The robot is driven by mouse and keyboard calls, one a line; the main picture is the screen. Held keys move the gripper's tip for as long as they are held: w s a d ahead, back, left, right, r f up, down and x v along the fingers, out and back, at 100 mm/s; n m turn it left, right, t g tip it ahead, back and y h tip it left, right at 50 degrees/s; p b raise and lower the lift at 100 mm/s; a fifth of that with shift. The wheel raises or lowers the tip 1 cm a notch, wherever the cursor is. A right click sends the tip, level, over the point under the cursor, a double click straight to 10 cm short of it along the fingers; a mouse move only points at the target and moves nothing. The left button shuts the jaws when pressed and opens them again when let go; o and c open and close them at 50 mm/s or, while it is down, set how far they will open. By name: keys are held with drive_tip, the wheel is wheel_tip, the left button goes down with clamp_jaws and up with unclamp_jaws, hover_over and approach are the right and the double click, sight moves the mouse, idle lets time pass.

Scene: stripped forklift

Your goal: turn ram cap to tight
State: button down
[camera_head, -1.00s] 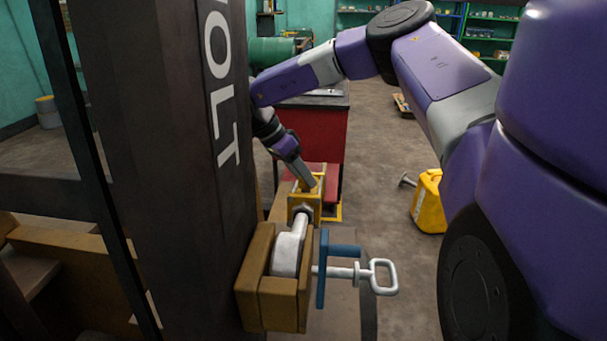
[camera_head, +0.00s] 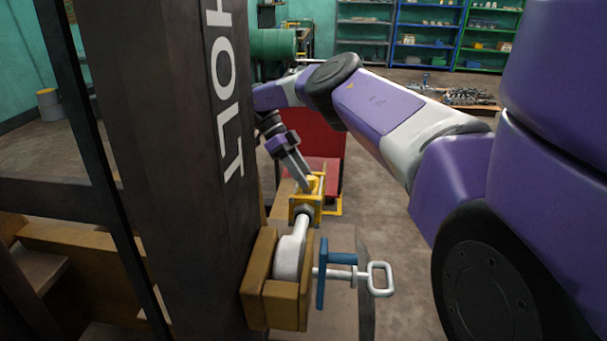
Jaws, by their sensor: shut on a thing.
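My gripper (camera_head: 306,184) reaches down from the upper left, its grey fingers at the top of a yellow bracket (camera_head: 301,217). It is shut on a small yellow piece (camera_head: 313,181) there, which I take to be the ram cap; the fingers partly cover it. Below the bracket's grey hex nut (camera_head: 304,209), a silver rod (camera_head: 300,228) runs down to a round pale body (camera_head: 288,259) between tan blocks (camera_head: 259,265). I cannot tell from this view how tight the cap is.
A blue clamp plate (camera_head: 322,274) with a white loop handle (camera_head: 380,279) sticks out to the right below. A dark mast (camera_head: 185,150) stands close on the left. A red cabinet (camera_head: 320,137) stands behind. Open floor lies to the right; shelves (camera_head: 430,30) line the back.

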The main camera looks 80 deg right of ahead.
drive_tip(key=shift+m+y, duration=0.3)
drive_tip(key=shift+m, duration=0.2)
drive_tip(key=c, duration=0.9)
unclamp_jaws()
drive_tip(key=shift+o, duration=0.2)
wheel_tip(320, 180, up, 20)
drive_tip(key=p, duration=0.9)
drive_tip(key=shift+f, duration=0.1)
